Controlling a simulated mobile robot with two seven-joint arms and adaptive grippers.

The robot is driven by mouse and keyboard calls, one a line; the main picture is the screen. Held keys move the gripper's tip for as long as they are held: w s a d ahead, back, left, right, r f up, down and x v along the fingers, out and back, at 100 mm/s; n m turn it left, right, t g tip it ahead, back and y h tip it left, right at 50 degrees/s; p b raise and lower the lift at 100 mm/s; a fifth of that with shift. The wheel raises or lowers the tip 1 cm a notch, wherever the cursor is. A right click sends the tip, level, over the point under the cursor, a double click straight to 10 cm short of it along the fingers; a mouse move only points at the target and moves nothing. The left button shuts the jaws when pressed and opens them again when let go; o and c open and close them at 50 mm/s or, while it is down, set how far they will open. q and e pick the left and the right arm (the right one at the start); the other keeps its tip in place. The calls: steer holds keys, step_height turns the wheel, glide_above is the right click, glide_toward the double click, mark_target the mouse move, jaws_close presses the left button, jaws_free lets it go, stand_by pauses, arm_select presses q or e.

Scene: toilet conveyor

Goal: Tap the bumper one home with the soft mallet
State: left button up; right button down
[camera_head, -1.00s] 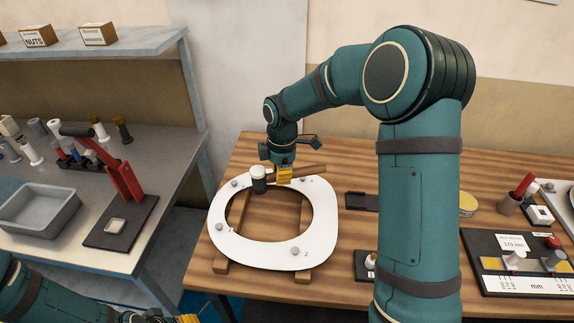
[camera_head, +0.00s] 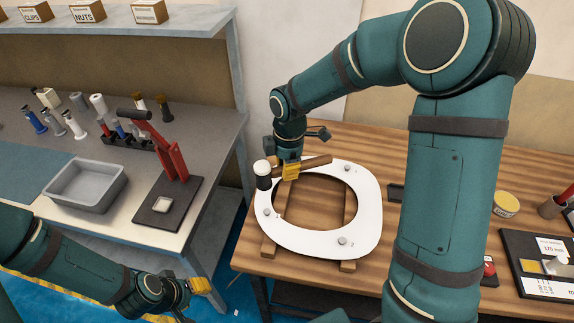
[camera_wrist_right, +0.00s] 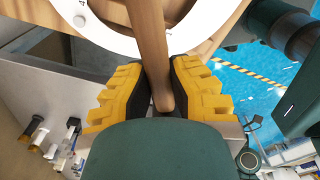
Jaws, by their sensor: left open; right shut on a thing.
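The white toilet seat ring (camera_head: 372,215) lies on wooden strips on the wooden table. Grey bumpers sit on it, including the front-left one (camera_head: 267,212), which appears to be bumper one, and a front one (camera_head: 342,240). My right gripper (camera_head: 290,171) is shut on the wooden handle of the soft mallet (camera_head: 263,174). Its black-and-white head is upright at the ring's back-left edge, apparently above it, hiding part of that edge. In the right wrist view the handle (camera_wrist_right: 152,50) runs between the yellow fingers. My left gripper (camera_head: 201,286) is open and empty, low in front of the grey bench.
A grey bench (camera_head: 100,215) at left holds a grey tray (camera_head: 84,184), a red lever press (camera_head: 172,152) and several small cylindrical parts. A gauge board (camera_head: 535,265) and a yellow tin (camera_head: 506,204) are at right. My right arm hides part of the table.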

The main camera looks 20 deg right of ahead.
step_height(320, 180, down, 6)
steer(key=b, duration=0.3)
steer(key=shift+r+b, duration=0.2)
steer(key=shift+b, duration=0.2)
stand_by(0.3)
steer(key=shift+f, duration=0.15)
stand_by(0.8)
step_height(320, 180, down, 6)
steer(key=b, duration=0.5)
step_height(320, 180, up, 5)
steer(key=p, duration=0.4)
steer(key=shift+p, duration=0.35)
